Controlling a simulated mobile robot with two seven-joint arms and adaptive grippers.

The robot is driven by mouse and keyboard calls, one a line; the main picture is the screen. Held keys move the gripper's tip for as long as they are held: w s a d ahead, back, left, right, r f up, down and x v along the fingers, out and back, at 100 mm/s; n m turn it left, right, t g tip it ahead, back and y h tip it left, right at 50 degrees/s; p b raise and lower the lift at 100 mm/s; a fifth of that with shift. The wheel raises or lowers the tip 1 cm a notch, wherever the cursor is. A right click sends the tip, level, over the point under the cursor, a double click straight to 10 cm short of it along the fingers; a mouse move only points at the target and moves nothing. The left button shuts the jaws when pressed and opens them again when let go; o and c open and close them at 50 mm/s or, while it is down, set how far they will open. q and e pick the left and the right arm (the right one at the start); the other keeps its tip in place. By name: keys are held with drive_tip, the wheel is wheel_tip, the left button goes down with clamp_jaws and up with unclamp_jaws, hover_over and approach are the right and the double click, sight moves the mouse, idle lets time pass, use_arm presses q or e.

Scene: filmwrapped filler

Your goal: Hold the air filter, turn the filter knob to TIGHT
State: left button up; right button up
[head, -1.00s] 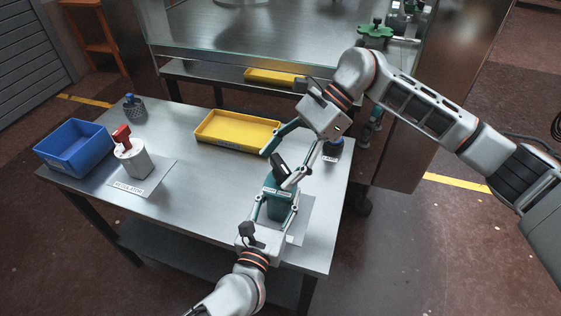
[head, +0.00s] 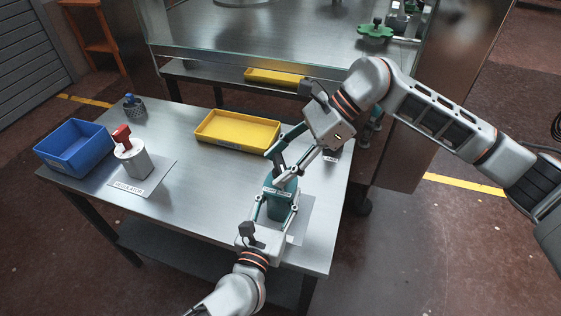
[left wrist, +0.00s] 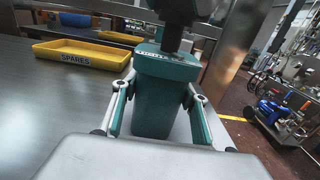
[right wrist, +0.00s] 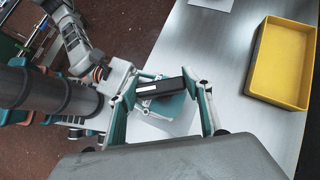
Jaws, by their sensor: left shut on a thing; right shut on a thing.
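The air filter is a teal housing (head: 281,187) standing on a pale mat at the table's right part. My left gripper (head: 278,204) is shut around its body from the near side. The left wrist view shows the teal body (left wrist: 160,98) between both fingers. The filter knob is a black bar with a white mark (right wrist: 160,87) on top of the filter in the right wrist view. My right gripper (right wrist: 162,100) is shut on the knob from above. In the head view the right gripper hides the knob. I cannot read a TIGHT mark.
A yellow tray (head: 237,145) marked SPARES lies behind the filter. A dark item (head: 332,154) stands partly hidden behind my right gripper. A white regulator with a red handle (head: 134,160), a blue bin (head: 74,164) and a mesh cup (head: 134,107) are left. The table's middle is clear.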

drive_tip(key=m+t, duration=0.4)
drive_tip(key=m, duration=0.1)
drive_tip(key=shift+m, duration=0.3)
drive_tip(key=m+t+h, duration=0.1)
drive_tip(key=m+t, duration=0.2)
drive_tip(key=m, duration=0.2)
drive_tip(key=shift+f+t+h, duration=0.1)
drive_tip(key=shift+t+h, duration=0.3)
drive_tip(key=shift+a+m+t+h, duration=0.1)
drive_tip(key=shift+m+t+h, duration=0.25)
drive_tip(key=shift+m, duration=0.25)
drive_tip(key=shift+s+a+r+m+t+h, duration=0.25)
drive_tip(key=shift+s+a+m+t+h, duration=0.15)
drive_tip(key=shift+m, duration=0.3)
drive_tip(key=shift+d+f+m+t+h, duration=0.25)
drive_tip(key=shift+m+h, duration=0.3)
drive_tip(key=shift+m, duration=0.25)
drive_tip(key=shift+w+d+f+m+h, duration=0.15)
drive_tip(key=shift+w+d+m+h, duration=0.2)
drive_tip(key=shift+d+m, duration=0.1)
drive_tip(key=o, duration=1.1)
